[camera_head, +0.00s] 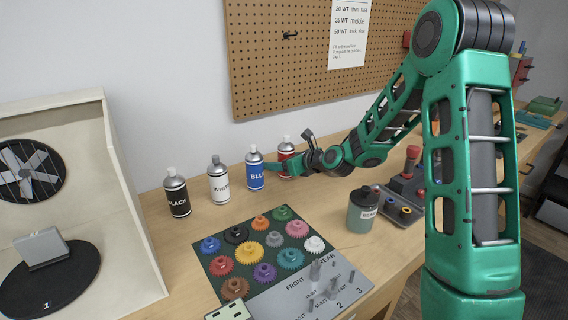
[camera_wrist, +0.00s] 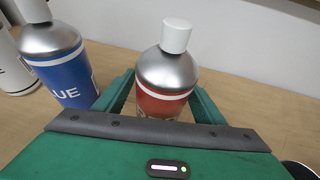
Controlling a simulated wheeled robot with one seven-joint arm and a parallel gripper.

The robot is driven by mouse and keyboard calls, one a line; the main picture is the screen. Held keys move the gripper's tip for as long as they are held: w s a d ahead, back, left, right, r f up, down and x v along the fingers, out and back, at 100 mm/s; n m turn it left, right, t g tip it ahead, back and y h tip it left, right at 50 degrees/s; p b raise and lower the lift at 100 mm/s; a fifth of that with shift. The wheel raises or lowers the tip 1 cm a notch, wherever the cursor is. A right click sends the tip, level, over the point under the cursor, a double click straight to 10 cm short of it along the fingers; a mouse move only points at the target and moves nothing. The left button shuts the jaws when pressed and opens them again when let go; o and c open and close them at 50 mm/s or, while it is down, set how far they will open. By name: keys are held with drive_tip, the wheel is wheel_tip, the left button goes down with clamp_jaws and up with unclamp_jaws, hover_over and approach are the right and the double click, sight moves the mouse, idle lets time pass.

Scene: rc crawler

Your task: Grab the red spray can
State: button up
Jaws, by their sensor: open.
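The red spray can (camera_head: 286,155) stands upright on the workbench, at the right end of a row of spray cans. In the wrist view the red can (camera_wrist: 165,80) has a silver shoulder and a white cap, and stands between my two green fingers. My gripper (camera_wrist: 163,95) is open around it, with one finger to each side; I cannot tell whether either finger touches it. In the head view my gripper (camera_head: 285,168) hides part of the can's lower body.
The blue can (camera_head: 255,170) stands close to the left of my gripper. The white can (camera_head: 218,182) and black can (camera_head: 176,195) stand further left. A pegboard (camera_head: 300,60) hangs behind. A board of coloured gears (camera_head: 215,282) and a grey-green jar (camera_head: 362,212) lie nearer the front.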

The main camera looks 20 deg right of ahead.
drive_tip(key=c, duration=1.3)
drive_tip(key=shift+o, duration=0.2)
